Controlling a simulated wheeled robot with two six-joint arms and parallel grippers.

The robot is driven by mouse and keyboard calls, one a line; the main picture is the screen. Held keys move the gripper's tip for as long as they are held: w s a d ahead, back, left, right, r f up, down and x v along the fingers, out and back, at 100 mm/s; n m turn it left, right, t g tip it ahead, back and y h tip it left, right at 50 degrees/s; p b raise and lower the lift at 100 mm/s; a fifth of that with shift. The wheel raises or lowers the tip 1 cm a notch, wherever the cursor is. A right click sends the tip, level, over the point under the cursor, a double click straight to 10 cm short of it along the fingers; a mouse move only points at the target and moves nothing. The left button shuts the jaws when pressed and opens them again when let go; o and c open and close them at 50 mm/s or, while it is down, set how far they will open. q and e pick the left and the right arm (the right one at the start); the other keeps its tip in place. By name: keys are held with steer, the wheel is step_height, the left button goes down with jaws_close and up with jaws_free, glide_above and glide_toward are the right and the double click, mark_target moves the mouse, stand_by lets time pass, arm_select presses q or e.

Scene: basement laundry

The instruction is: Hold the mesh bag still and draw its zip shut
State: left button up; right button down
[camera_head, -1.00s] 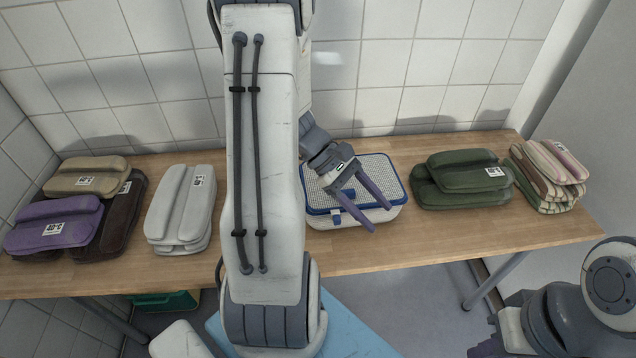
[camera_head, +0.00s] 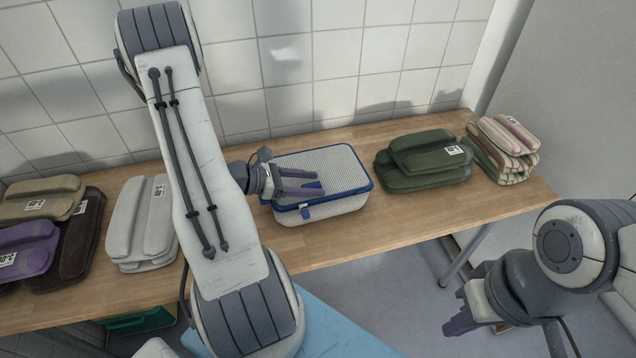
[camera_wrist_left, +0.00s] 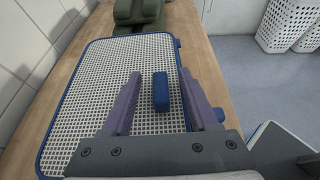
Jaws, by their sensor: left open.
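The mesh bag (camera_head: 345,165) is a white box-shaped case with a blue rim, lying on the wooden table. A blue tab (camera_wrist_left: 161,92) stands on its mesh top. A second blue piece (camera_head: 306,212) sits at the front rim near the left corner; it may be the zip pull. My left gripper (camera_head: 319,182) is open, low over the bag's left part, its fingers on either side of the top tab without closing on it. In the left wrist view its fingers (camera_wrist_left: 160,76) show the same. My right gripper (camera_head: 462,322) hangs off the table's front, far from the bag; its opening is unclear.
Green folded cloths (camera_head: 425,160) and a striped stack (camera_head: 503,150) lie right of the bag. White (camera_head: 142,220), purple (camera_head: 25,245) and tan (camera_head: 40,200) folded cloths lie left. A tiled wall stands behind. White baskets (camera_wrist_left: 285,22) stand on the floor.

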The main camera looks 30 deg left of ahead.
arm_select(q)
steer(key=shift+x, duration=1.3)
jaws_close()
